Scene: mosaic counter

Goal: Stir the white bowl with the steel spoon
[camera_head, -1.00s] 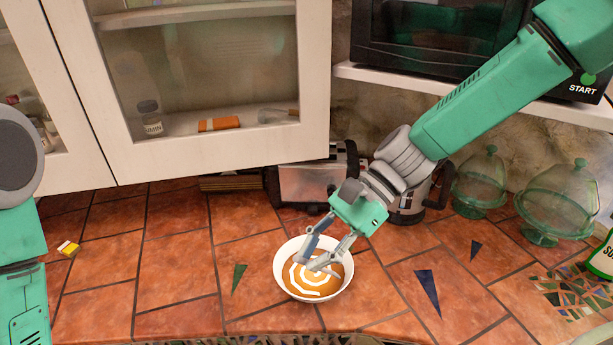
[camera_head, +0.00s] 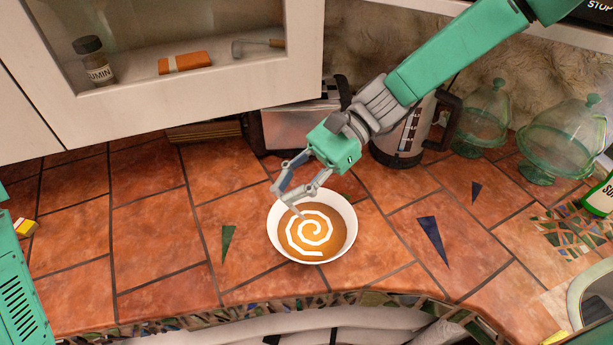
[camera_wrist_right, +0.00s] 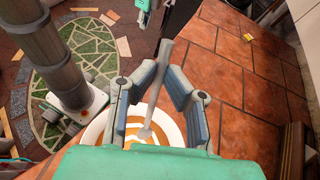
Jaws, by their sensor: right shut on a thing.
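The white bowl (camera_head: 349,238) stands on the tiled counter in the head view, holding orange-brown contents with a white spiral. My right gripper (camera_head: 290,197) is over its far-left rim, shut on the steel spoon. In the head view the spoon is mostly hidden by the fingers; its end shows faintly over the contents. In the right wrist view, the grey spoon (camera_wrist_right: 156,97) slants between the fingers, its lower end over or in the contents of the bowl (camera_wrist_right: 97,129). I cannot tell how deep it is. My left gripper is out of view.
A toaster (camera_head: 290,128) and a kettle (camera_head: 402,140) stand behind the bowl. Glass-domed stands (camera_head: 560,140) are at the right, near a green bottle (camera_head: 601,197). A small yellow-and-white item (camera_head: 26,228) lies at the left. Counter beside the bowl is clear.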

